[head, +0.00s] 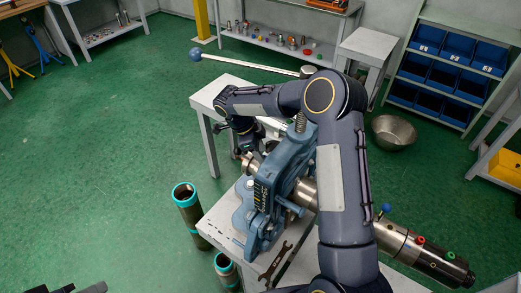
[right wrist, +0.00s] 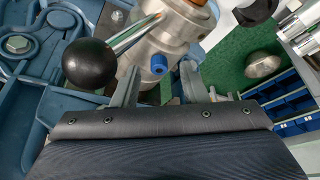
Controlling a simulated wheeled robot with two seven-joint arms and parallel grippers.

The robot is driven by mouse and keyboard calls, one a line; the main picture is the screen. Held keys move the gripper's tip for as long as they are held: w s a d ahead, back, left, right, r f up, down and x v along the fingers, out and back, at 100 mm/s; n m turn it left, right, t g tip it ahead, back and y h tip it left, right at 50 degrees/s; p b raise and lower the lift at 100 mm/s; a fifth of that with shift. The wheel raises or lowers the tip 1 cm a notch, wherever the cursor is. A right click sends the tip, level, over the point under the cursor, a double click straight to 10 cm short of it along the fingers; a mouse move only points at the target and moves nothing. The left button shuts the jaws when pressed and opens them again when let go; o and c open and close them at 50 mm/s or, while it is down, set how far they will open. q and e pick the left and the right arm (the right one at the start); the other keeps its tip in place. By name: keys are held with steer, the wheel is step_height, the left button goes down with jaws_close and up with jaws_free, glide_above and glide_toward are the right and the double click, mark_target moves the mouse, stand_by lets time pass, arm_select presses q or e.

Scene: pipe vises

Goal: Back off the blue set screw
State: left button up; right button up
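In the right wrist view, a blue set screw (right wrist: 159,65) sticks out of the side of a shiny steel cylinder (right wrist: 145,52). My right gripper (right wrist: 160,86) is open, its two fingers apart, with the screw just beyond the gap between them. I cannot tell whether they touch it. In the head view, my right gripper (head: 246,143) is beyond the blue pipe vise (head: 288,170), near the end of the steel pipe. A blue knob (head: 385,209) stands on the steel tool at the right; I cannot tell if it is the same screw. My left gripper is not in view.
A black ball (right wrist: 90,63) on a rod is close beside the right gripper's left finger. The vise stands on a grey table (head: 215,222) with a flat wrench (head: 275,264). A long lever with a ball end (head: 196,54) extends left. A metal bowl (head: 393,132) is on the floor.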

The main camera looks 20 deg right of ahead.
steer(key=shift+s+d+f, duration=0.1)
steer(key=shift+f, duration=0.35)
steer(key=shift+c, duration=0.4)
jaws_close()
